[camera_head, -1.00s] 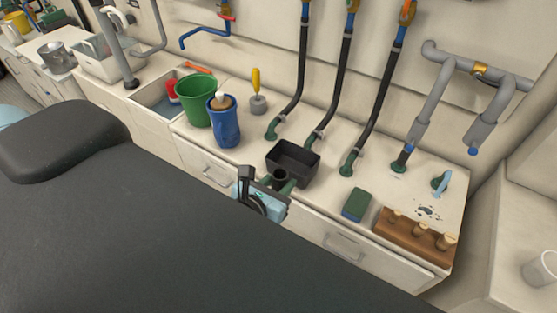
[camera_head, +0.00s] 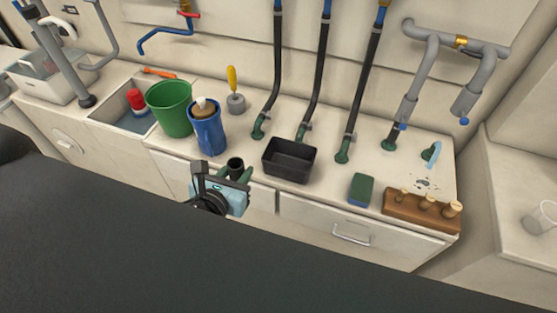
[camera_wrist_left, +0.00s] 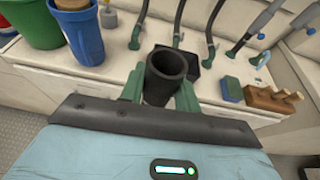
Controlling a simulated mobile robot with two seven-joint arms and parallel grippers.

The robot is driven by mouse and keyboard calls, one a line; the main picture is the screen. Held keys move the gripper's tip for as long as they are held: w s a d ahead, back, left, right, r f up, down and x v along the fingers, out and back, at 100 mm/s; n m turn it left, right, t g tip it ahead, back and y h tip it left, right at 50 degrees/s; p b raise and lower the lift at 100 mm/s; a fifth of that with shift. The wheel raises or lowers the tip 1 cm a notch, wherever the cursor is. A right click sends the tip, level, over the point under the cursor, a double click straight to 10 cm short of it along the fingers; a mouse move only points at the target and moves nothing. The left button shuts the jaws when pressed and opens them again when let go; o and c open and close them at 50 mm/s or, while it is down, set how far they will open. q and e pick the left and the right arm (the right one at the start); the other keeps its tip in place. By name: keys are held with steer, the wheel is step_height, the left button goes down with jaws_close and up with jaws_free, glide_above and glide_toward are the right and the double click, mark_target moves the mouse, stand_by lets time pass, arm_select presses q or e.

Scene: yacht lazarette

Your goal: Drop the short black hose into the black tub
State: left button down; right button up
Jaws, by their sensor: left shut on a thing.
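My left gripper (camera_head: 237,178) is shut on the short black hose (camera_head: 235,163), a black tube with its open end facing up. In the left wrist view the hose (camera_wrist_left: 165,72) stands between the green fingers (camera_wrist_left: 160,98). The black tub (camera_head: 290,161) stands on the white counter, to the right of and beyond the gripper in the head view. In the left wrist view the hose hides most of the tub (camera_wrist_left: 190,62). The gripper and hose are in front of the counter's edge, apart from the tub. My right gripper is not in view.
A blue container (camera_head: 208,133) and a green bucket (camera_head: 170,112) stand left of the tub. A green-and-blue sponge (camera_head: 361,189) and a wooden block with pegs (camera_head: 421,211) lie to its right. Several black hoses (camera_head: 316,80) run down the wall behind it.

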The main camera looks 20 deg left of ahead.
arm_select(q)
steer(key=shift+w, duration=0.35)
steer(key=w+d+r+n+y, duration=0.1)
steer(key=w+d+n+y, duration=0.3)
steer(key=w, duration=1.3)
steer(key=shift+m+h, duration=0.4)
steer(key=shift+m, duration=0.3)
steer(key=f, duration=0.1)
steer(key=d+f, duration=0.1)
steer(key=f, duration=0.3)
steer(key=shift+w+d+f, duration=0.15)
steer(key=shift+w+d, duration=0.05)
steer(key=shift+d, duration=0.2)
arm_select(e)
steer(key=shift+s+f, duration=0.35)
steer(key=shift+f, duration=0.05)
arm_select(q)
steer(key=shift+f+b, duration=0.1)
steer(key=shift+b, duration=0.2)
